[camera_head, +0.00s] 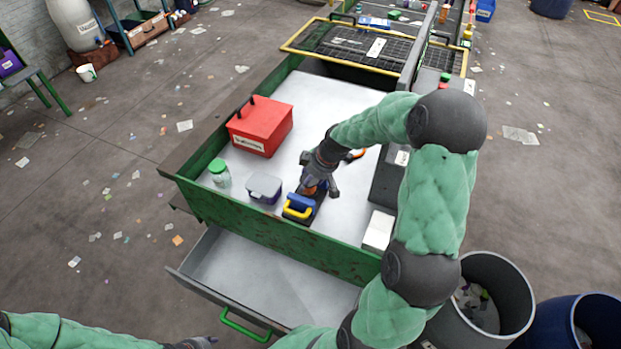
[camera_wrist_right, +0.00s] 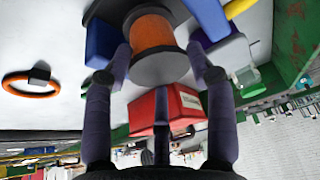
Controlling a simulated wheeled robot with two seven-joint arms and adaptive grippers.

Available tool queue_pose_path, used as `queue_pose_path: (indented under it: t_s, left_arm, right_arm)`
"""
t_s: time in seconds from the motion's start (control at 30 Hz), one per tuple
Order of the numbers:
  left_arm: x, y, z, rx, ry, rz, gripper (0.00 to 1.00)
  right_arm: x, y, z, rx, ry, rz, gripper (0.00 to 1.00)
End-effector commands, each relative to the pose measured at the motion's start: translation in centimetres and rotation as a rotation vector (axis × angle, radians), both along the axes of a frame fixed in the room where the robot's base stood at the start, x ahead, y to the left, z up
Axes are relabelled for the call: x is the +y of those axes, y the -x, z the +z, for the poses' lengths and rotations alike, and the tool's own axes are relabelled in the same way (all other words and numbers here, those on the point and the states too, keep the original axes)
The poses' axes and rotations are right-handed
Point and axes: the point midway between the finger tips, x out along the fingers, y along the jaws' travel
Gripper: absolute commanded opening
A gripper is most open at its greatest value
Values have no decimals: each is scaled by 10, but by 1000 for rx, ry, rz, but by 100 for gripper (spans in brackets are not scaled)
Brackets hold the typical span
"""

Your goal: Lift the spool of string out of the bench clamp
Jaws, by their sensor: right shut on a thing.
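The spool of string (camera_wrist_right: 152,36), orange thread between dark flanges, is between the fingers of my right gripper (camera_wrist_right: 158,66) in the right wrist view. In the head view my right gripper (camera_head: 318,183) is over the bench clamp, and the spool's orange (camera_head: 309,181) barely shows. The bench clamp (camera_head: 299,204) has blue jaws and a yellow handle; a blue jaw (camera_wrist_right: 101,42) also shows beside the spool in the wrist view. I cannot tell whether the spool still touches the jaws. My left gripper (camera_head: 199,342) is partly visible at the bottom edge, its fingers unclear.
A red box (camera_head: 262,125), a green-lidded jar (camera_head: 220,174) and a grey-purple container (camera_head: 264,188) stand left of the clamp. A white block (camera_head: 378,231) is at right. An orange ring (camera_wrist_right: 30,82) lies nearby. The green tray wall (camera_head: 270,225) runs along the front, above an open drawer (camera_head: 275,284).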

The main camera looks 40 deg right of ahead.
Motion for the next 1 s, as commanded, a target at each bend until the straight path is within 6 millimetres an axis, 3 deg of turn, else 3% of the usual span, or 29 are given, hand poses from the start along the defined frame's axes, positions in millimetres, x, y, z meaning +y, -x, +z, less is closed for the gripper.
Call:
queue_pose_path:
  t_s: [1.0]
  left_arm:
    - [0,0,34,0,0,0,40]
  right_arm:
    - [0,0,54,0,0,0,23]
